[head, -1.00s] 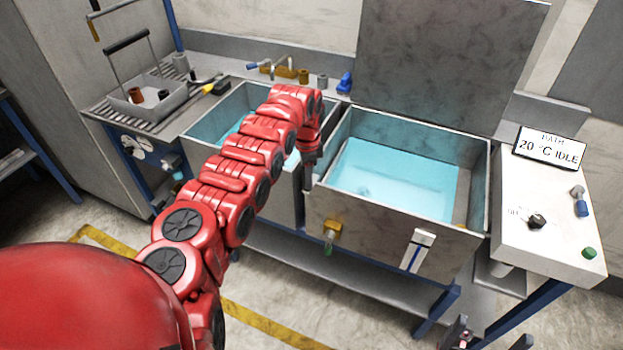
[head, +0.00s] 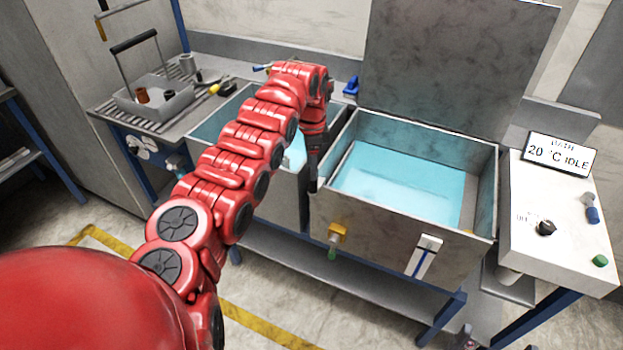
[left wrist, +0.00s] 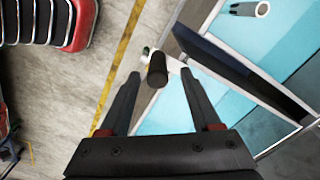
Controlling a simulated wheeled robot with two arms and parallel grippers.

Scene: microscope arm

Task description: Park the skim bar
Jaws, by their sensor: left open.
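My left gripper (head: 314,180) is at the front, where the two water tanks meet. In the left wrist view its fingers (left wrist: 160,73) are apart, and a short dark cylindrical grip (left wrist: 157,70) shows between the fingertips. A pale piece (left wrist: 180,66) adjoins this grip and lies near the tank rim. This may be the end of the skim bar; I cannot tell for sure, and my arm hides this place in the head view. Whether the fingers touch the grip is not clear. A small dark part at the lower edge (head: 467,337) may be my right gripper.
The right tank (head: 402,232) holds blue water, with its lid (head: 450,65) raised behind. The left tank (head: 215,122) is partly behind my arm. A control box (head: 560,225) stands at right with a sign reading 20 °C IDLE. A grey tray (head: 172,108) sits on the left rack.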

